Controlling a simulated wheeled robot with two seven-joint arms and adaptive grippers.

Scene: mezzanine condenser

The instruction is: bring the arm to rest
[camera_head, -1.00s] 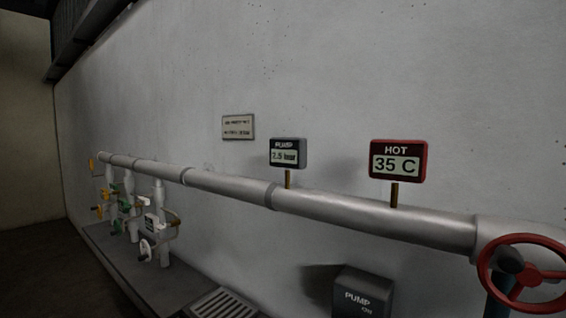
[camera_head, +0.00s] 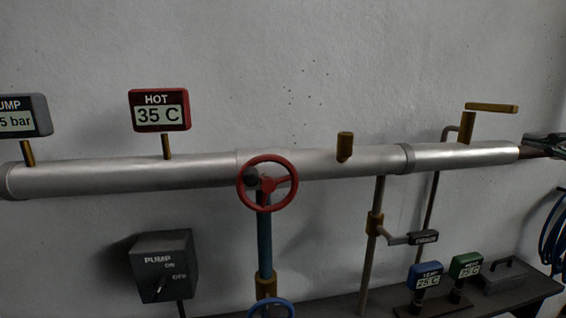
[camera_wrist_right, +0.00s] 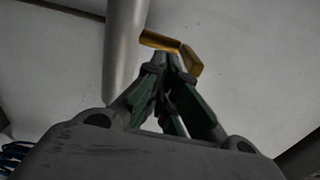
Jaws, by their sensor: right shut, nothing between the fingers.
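My right gripper (camera_head: 534,147) shows at the right edge of the head view, by the right end of the grey pipe (camera_head: 460,155). In the right wrist view its fingertips (camera_wrist_right: 169,64) are together, with nothing between them. A brass L-shaped lever (camera_wrist_right: 184,52) shows close beyond the tips there, beside the pipe (camera_wrist_right: 124,50). Whether the tips touch the lever I cannot tell. In the head view a brass lever (camera_head: 491,107) stands above the pipe near that end. My left gripper is out of view.
A red handwheel (camera_head: 291,188) and a red-framed HOT 35 C display (camera_head: 160,96) sit along the pipe. A PUMP switch box (camera_head: 163,262) is below. Blue and green displays (camera_head: 426,272) stand on the dark ledge (camera_head: 375,303). Blue hoses (camera_head: 552,235) hang at the right.

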